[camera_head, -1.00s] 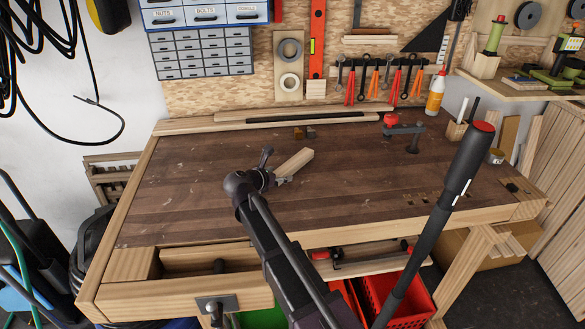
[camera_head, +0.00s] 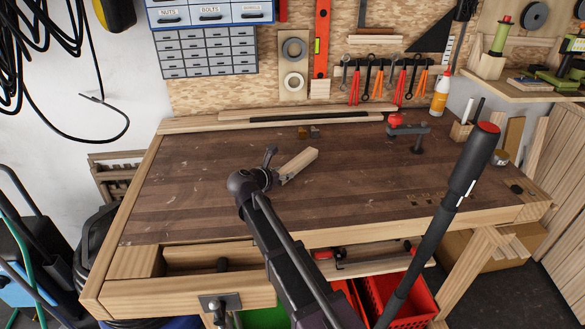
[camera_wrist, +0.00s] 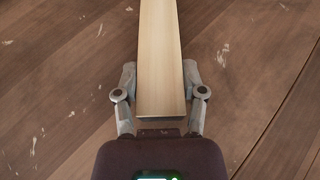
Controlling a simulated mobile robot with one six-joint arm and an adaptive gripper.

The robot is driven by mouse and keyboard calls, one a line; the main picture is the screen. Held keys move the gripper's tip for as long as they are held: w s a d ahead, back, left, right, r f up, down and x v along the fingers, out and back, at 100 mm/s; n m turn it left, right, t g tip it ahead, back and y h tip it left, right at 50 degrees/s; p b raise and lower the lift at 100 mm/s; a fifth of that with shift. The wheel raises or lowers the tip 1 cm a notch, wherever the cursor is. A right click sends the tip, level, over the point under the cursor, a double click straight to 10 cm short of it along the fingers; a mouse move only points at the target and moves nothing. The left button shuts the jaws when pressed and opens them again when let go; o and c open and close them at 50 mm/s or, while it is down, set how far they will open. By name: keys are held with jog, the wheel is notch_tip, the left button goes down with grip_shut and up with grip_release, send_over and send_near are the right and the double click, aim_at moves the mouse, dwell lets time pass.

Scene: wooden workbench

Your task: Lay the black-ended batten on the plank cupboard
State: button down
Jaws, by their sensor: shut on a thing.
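A pale wooden batten (camera_head: 300,164) is held by one end in my gripper (camera_head: 277,174) over the workbench top, pointing to the upper right. In the wrist view the batten (camera_wrist: 158,45) runs away from between the two fingers of my gripper (camera_wrist: 160,75), which flank its sides. Its near end face looks dark; its far end is out of that view. I cannot tell whether the batten touches the bench. I cannot make out a plank cupboard for certain; upright planks (camera_head: 555,150) stand at the right edge.
The dark workbench top (camera_head: 200,190) is mostly clear around the batten. Long strips (camera_head: 280,118) lie along its back edge. A red-handled clamp (camera_head: 405,130) and an orange-and-white bottle (camera_head: 440,92) stand back right. A wooden shelf (camera_head: 520,85) is at upper right.

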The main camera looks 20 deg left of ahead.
jog(key=shift+r, duration=0.15)
notch_tip(320, 180, up, 3)
jog(key=p, duration=0.3)
jog(key=s+d, duration=0.3)
jog(key=s, duration=0.1)
jog(key=s+d+r+p, duration=0.1)
jog(key=s+d, duration=0.2)
jog(key=s, duration=0.1)
jog(key=s+d+p, duration=0.1)
jog(key=s+d, duration=0.3)
jog(key=shift+s+r, duration=0.25)
jog(key=shift+r, duration=0.1)
jog(key=shift+r, duration=0.1)
notch_tip(320, 180, up, 9)
jog(key=p, duration=0.9)
jog(key=shift+s, duration=0.15)
dwell(1.2)
